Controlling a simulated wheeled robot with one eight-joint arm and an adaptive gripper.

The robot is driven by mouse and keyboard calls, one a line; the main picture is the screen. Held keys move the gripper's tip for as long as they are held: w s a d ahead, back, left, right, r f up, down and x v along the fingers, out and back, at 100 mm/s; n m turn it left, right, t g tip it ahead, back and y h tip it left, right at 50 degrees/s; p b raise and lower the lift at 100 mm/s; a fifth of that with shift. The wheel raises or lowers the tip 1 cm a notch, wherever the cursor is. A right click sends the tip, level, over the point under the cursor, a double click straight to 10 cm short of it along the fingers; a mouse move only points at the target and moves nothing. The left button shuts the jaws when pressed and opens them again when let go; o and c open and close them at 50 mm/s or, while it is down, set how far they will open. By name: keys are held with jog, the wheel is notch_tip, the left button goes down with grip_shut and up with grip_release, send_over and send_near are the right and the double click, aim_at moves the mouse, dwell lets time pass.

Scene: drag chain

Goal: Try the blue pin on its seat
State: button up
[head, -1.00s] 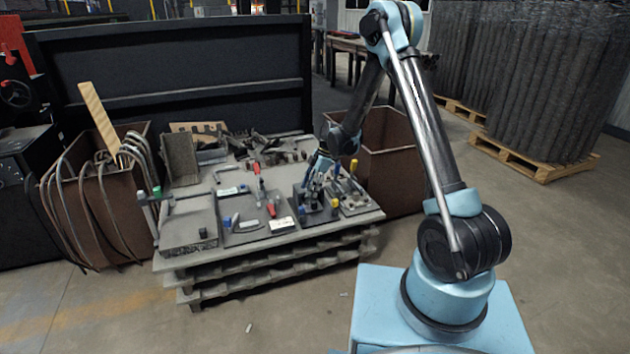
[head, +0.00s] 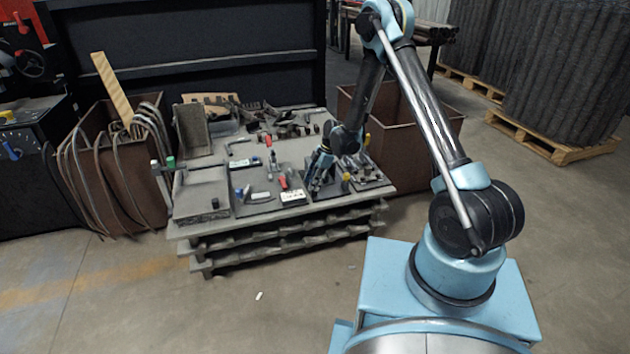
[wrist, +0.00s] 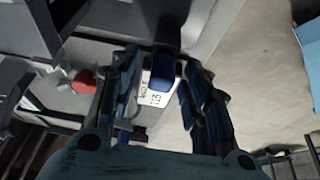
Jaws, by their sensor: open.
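A dark blue, rounded pin-like piece (wrist: 163,66) shows in the wrist view, at the far end of the gap between my fingers. My gripper (wrist: 166,76) is open, with one finger to each side of this piece in the picture. I see no finger closed on it, and the depth between them is unclear. A white label with black print (wrist: 157,97) lies below it in the picture. In the head view my gripper (head: 318,184) is low over the right front of the work table, and its seat cannot be made out.
The work table (head: 215,231) carries fixtures and tools, including a red-handled piece (head: 283,182) left of my gripper. Rusty bins (head: 145,190) stand to the left and behind right (head: 418,135). The floor (head: 180,310) in front is mostly clear.

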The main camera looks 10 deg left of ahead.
grip_shut()
jog(key=shift+r, duration=0.1)
jog(key=shift+r, duration=2.85)
jog(key=shift+r, duration=0.1)
